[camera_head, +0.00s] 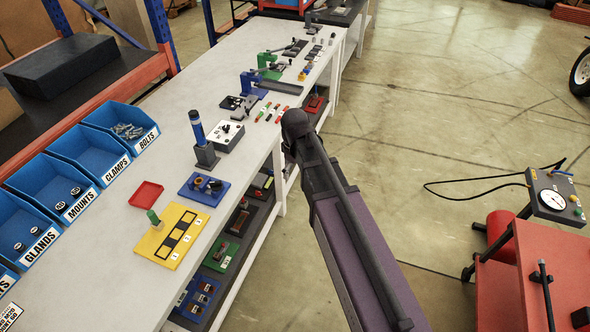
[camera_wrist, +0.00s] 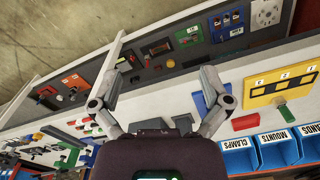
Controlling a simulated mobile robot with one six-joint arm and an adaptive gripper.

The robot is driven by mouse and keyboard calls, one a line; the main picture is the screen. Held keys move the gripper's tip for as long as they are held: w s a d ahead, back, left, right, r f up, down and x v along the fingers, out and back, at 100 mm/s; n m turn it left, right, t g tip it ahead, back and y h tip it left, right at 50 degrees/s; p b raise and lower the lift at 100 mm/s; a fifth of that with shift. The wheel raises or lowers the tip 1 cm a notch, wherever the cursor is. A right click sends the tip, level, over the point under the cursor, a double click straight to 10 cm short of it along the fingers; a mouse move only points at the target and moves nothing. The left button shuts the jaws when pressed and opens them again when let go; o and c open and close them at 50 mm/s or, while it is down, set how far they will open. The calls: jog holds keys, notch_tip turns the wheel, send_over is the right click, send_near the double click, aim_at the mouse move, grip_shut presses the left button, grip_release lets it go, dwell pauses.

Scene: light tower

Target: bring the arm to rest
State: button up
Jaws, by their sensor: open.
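My arm (camera_head: 345,225) reaches from the lower right of the head view up to a dark joint (camera_head: 296,122) beside the bench's right edge. My gripper does not show in the head view. In the wrist view my gripper (camera_wrist: 160,76) is open, with its two grey fingers wide apart and nothing held between them. The light tower (camera_head: 200,138), a blue-topped post on a grey base, stands upright on the bench, left of my arm and apart from it.
The white bench (camera_head: 115,262) carries blue bins (camera_head: 90,150), a yellow board (camera_head: 172,236), a red tray (camera_head: 146,194) and small fixtures. A shelf with parts lies below. A red cart (camera_head: 550,270) stands at lower right. The floor (camera_head: 440,110) between is mostly clear.

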dwell(0.4)
jog(key=s+d+m, duration=0.9)
jog(key=s+d, duration=0.1)
jog(key=d, duration=0.5)
jog(key=shift+s+d, duration=0.15)
jog(key=shift+s, duration=0.25)
